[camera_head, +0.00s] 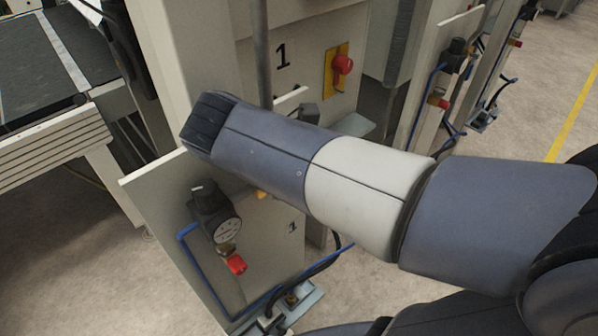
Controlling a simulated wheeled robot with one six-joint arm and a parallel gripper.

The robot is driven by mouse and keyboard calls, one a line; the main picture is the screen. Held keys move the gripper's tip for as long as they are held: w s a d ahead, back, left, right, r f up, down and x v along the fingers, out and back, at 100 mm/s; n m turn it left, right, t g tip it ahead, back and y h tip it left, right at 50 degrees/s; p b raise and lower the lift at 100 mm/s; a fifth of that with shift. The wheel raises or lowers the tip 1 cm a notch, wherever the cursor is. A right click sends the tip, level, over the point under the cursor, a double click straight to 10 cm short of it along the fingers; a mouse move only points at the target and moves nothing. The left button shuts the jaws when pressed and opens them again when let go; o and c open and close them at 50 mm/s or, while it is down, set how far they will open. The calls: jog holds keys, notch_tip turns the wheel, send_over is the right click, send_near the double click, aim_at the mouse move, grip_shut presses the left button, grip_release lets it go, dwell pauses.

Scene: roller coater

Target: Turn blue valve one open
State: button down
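I see no plainly blue valve. A panel (155,205) marked with a small 1 carries a black regulator with a round gauge (226,231), a red knob or fitting (236,265) below it and a blue hose (197,268). A small yellow part (262,195) shows just under my arm. Above, a cabinet marked with a large 1 has a red rotary switch (343,65) on a yellow plate. My arm crosses the middle from the right and covers part of the panel. I cannot make out my gripper or its fingers.
A conveyor (60,127) stands at the left. A vertical grey post (262,55) rises behind my arm. Further stations with red fittings (438,101) and blue hoses stand at the upper right. Open floor with a yellow line (574,115) lies at the right.

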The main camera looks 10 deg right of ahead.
dwell(0.4)
jog(key=c, duration=1.5)
grip_release()
jog(key=v, duration=1.1)
jog(key=shift+f, duration=0.1)
jog(key=x, duration=1.1)
jog(key=shift+a, duration=0.1)
